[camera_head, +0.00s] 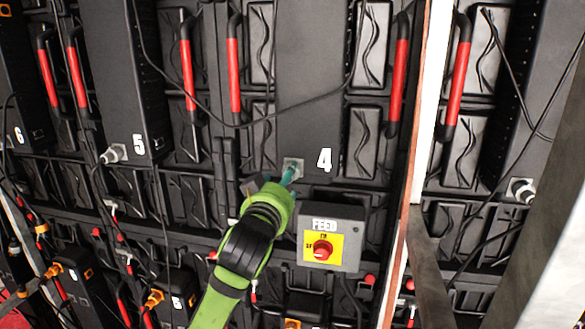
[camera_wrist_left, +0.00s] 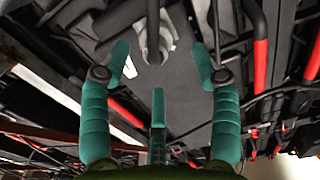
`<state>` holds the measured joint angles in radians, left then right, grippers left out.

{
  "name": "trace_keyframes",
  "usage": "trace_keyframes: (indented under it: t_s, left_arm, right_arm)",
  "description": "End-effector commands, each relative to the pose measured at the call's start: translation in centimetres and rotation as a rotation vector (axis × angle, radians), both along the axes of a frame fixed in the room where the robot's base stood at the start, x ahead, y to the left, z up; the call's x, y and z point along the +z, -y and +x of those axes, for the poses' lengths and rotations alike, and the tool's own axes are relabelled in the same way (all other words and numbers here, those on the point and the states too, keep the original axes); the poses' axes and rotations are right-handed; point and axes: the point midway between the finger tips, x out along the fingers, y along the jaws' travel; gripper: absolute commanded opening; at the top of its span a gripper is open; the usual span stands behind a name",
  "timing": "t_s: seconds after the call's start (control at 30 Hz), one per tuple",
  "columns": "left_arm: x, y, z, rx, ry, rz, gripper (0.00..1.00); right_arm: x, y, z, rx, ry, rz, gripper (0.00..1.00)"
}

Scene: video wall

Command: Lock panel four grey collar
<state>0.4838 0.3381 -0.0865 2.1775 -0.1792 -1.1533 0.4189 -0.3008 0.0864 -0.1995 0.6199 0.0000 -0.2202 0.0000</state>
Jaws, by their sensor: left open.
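Panel four is the dark box (camera_head: 312,90) with a white "4" near its lower right corner in the head view. Its grey collar (camera_head: 297,164) sits at the lower left of that face, partly hidden by my left gripper. In the left wrist view the grey collar (camera_wrist_left: 158,42) shows at the top with a cable or stem running up from it. My left gripper (camera_head: 288,178) reaches up to the collar from below. In the wrist view its teal fingers (camera_wrist_left: 160,70) are spread, with the collar beyond and between the tips, and nothing is clearly gripped. My right gripper is not in view.
A grey switch box (camera_head: 345,262) with a red knob on yellow stands just right of my left gripper. Panel five (camera_head: 120,75) has its own grey collar (camera_head: 113,154). Red handles (camera_head: 397,80) flank the panels, and loose black cables hang across them. A pale post (camera_head: 432,110) stands on the right.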

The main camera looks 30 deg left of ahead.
Motion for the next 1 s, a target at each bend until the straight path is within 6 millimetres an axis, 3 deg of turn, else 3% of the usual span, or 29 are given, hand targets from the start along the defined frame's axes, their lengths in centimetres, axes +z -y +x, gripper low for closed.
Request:
trace_keyframes:
  t_s: [0.33, 0.73, 0.77, 0.8, 0.9, 1.0]
  left_arm:
    - [0.2, -1.2, 4.7, -0.001, -0.002, 0.001, 0.62]
    - [-0.1, -1.4, 5.6, -0.001, -0.001, 0.002, 0.62]
    - [-0.1, -1.4, 5.6, -0.001, -0.001, 0.002, 0.58]
    - [-0.1, -1.4, 5.6, -0.001, -0.001, 0.002, 0.42]
    - [-0.1, -1.4, 5.5, -0.001, -0.001, 0.002, 0.07]
    - [0.0, -1.4, 5.5, -0.001, 0.0, 0.002, 0.06]
  right_arm:
    - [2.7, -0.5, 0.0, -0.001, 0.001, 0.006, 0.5]
    - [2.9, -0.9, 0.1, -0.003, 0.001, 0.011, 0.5]
    - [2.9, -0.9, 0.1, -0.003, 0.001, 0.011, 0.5]
    - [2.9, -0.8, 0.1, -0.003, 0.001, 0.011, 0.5]
    - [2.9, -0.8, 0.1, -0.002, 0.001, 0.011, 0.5]
    - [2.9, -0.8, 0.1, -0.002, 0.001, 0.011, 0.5]
